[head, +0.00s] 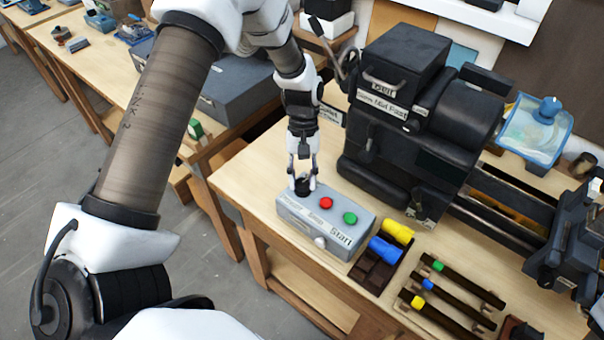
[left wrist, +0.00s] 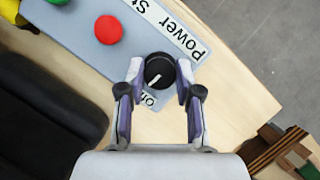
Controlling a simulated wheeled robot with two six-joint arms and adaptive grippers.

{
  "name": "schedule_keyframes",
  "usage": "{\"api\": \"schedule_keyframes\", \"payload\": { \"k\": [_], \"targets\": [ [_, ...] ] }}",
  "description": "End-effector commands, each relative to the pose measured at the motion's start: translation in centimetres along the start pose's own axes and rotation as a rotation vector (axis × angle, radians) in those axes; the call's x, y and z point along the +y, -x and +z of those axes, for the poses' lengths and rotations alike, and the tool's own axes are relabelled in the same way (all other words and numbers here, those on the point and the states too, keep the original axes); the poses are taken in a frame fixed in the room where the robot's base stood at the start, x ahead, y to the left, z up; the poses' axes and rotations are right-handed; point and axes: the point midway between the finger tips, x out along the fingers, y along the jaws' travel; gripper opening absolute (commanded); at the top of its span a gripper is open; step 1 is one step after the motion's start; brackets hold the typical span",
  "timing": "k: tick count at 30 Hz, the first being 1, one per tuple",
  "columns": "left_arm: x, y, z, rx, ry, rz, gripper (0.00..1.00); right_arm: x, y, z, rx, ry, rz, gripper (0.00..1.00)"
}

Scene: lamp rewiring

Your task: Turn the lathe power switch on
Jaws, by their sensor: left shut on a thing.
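The power switch is a round black knob with a white pointer line (left wrist: 159,66), next to a label reading "Power" (left wrist: 190,42). It sits on the top of a grey control box (head: 290,210) on the bench, and also shows in the head view (head: 302,188). My left gripper (head: 303,178) points down from above, its two fingers closed on opposite sides of the knob. In the left wrist view the pointer line runs at a slant; part of a label near it is hidden by a finger. My right gripper is not in view.
Blue and yellow handled parts (head: 385,249) and several bars lie to the right. The bench is bare left of the box.

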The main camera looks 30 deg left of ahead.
Motion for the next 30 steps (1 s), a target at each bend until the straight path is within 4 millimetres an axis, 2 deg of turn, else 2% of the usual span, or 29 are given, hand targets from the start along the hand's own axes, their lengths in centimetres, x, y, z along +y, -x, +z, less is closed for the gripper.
{"api": "schedule_keyframes", "payload": {
  "k": [15,21,30],
  "targets": [
    [0.2,-0.1,0.2,-0.004,-0.426,-0.180,0.00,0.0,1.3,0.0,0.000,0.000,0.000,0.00],
    [0.2,-0.1,0.1,-0.003,-0.534,-0.223,0.00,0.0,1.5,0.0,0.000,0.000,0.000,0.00],
    [0.2,-0.2,0.1,-0.002,-0.608,-0.252,0.00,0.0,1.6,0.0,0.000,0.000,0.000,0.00]
  ]
}}
